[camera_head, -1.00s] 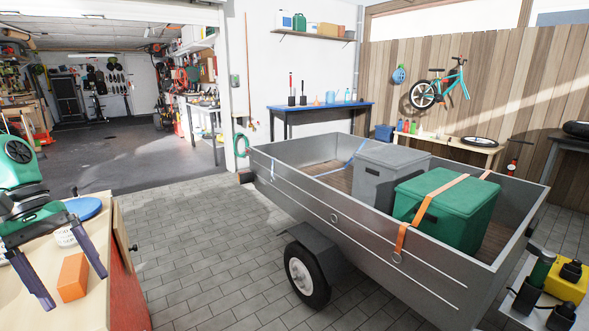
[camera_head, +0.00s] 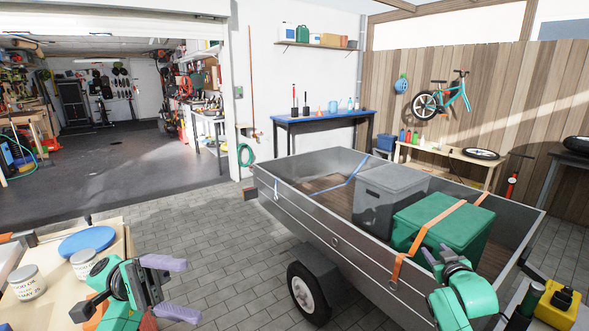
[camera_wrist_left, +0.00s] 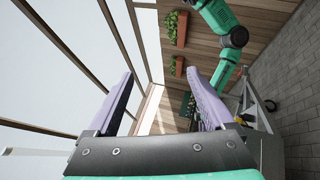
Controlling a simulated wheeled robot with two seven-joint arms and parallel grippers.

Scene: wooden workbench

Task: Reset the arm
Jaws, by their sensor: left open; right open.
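My left gripper (camera_head: 172,288) is open and empty at the lower left of the head view, beside the bench's right edge, fingers pointing right. Its two purple fingers stand wide apart in the left wrist view (camera_wrist_left: 160,95), with nothing between them. My right gripper (camera_head: 438,257) is at the lower right of the head view, in front of the trailer and its green box. Its fingers point up and are small in view. An orange block (camera_head: 97,311) on the bench is mostly hidden behind my left gripper.
The wooden bench (camera_head: 122,232) holds a blue disc (camera_head: 87,242) and two labelled cans (camera_head: 27,283). A grey trailer (camera_head: 300,222) carries a grey box (camera_head: 388,197) and a strapped green box (camera_head: 442,226). A yellow item (camera_head: 558,306) is at lower right. Paving between bench and trailer is clear.

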